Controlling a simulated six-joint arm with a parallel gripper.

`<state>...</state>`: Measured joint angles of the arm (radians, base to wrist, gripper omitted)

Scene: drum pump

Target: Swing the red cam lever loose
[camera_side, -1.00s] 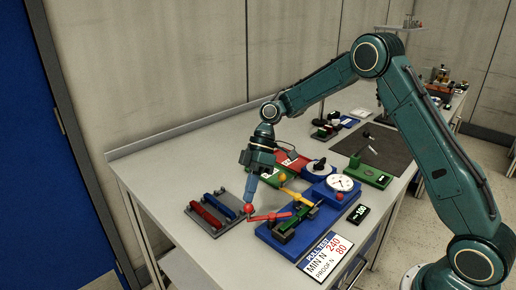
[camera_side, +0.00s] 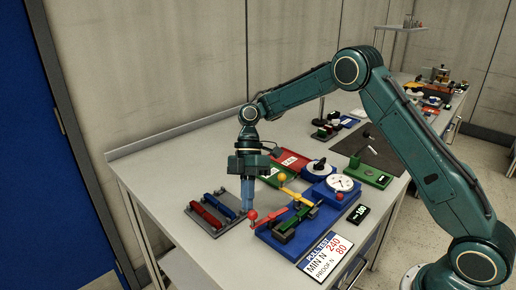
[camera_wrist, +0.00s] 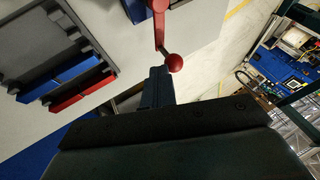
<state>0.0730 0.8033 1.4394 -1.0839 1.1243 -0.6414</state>
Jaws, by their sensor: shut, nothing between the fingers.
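The red cam lever (camera_side: 268,219) is on the blue pull-test fixture (camera_side: 268,236), and its red ball knob (camera_side: 253,215) points left. My gripper (camera_side: 247,207) points down with its blue fingers shut and empty, right beside the knob. In the wrist view the shut fingertips (camera_wrist: 158,70) lie just left of and below the knob (camera_wrist: 174,62). The lever arm (camera_wrist: 159,28) runs up from there. I cannot tell whether fingers and knob touch. The lever's pivot is hard to make out.
A grey tray (camera_side: 192,212) with red and blue bars lies left of the fixture. A yellow lever with an orange knob (camera_side: 282,177) and a dial gauge (camera_side: 340,183) stand behind and right. A white label card (camera_side: 325,256) lies in front.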

